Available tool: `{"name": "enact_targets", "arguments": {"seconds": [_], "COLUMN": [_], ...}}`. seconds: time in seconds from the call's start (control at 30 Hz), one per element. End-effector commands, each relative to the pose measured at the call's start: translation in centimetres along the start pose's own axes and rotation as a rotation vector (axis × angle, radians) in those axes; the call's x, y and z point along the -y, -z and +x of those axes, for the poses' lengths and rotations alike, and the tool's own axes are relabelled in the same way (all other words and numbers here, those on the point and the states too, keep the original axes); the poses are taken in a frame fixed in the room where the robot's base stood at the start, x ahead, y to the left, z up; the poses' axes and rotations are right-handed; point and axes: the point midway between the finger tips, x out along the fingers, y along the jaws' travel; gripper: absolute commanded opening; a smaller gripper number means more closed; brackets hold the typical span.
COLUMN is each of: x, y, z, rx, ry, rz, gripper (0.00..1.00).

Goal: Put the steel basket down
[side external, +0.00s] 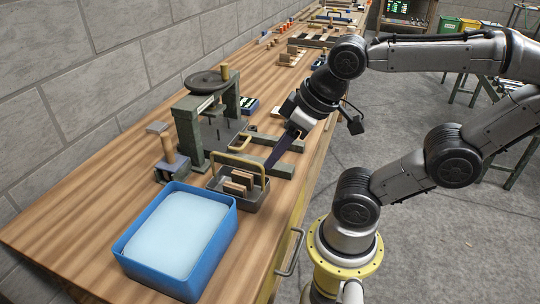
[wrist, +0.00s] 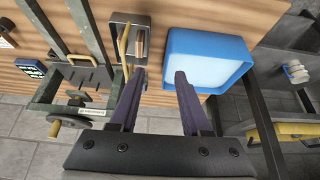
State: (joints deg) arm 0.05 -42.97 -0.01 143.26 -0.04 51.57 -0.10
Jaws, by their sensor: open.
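The steel basket (side external: 253,205) stands upright on the wooden bench, between the blue tray and the press. Its brass handle (side external: 241,158) arches over several small wooden pieces (side external: 238,183) inside. In the wrist view the basket (wrist: 143,19) lies beyond the left fingertip, with its handle (wrist: 124,42) seen edge-on. My gripper (side external: 271,163) is just behind and right of the handle in the side view. In the wrist view my gripper (wrist: 160,75) shows two dark fingers spread apart with nothing between them. I cannot tell whether a finger touches the basket.
A blue tray (side external: 128,251) with a pale filling stands in front of the basket. A dark green press (side external: 190,130) stands behind it, with its base arms reaching toward my gripper. A small block with a wooden peg (side external: 170,165) is left. The bench's front left is clear.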

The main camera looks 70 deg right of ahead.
Motion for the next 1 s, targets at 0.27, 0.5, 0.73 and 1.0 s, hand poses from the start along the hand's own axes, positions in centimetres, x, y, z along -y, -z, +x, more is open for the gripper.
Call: {"name": "enact_targets", "arguments": {"seconds": [0.27, 0.5, 0.73, 1.0], "x": [0.0, -0.8, -4.7, -6.8], "y": [0.0, 2.2, 7.6, 7.6], "z": [0.0, -0.2, 3.5, 7.4], "rx": [-0.001, -0.042, 0.018, 0.108], "ry": [0.0, -0.036, -0.165, -0.197], "rz": [0.001, -0.017, -0.054, -0.041], "gripper": [0.47, 0.47, 0.47, 0.47]}}
